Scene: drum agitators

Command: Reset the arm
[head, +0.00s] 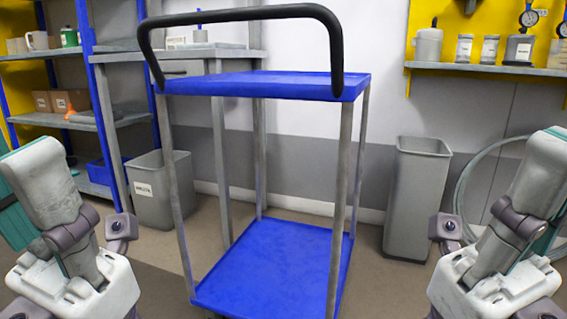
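My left arm (45,190) comes in at the left edge, with pale grey links, a darker joint and a small knob. My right arm (535,180) comes in at the right edge in a near mirror-image pose. Both arms are bent, and I see only their links and joints. Neither gripper's fingers show in the head view. No object is seen held. Neither arm touches the cart between them, as far as I can see.
A cart with a blue top shelf (262,84), blue lower shelf (275,268) and black handle (245,14) stands ahead, both shelves empty. Grey bins stand left (165,190) and right (417,195). Blue-framed shelving (85,100) and a wall shelf (485,68) hold containers.

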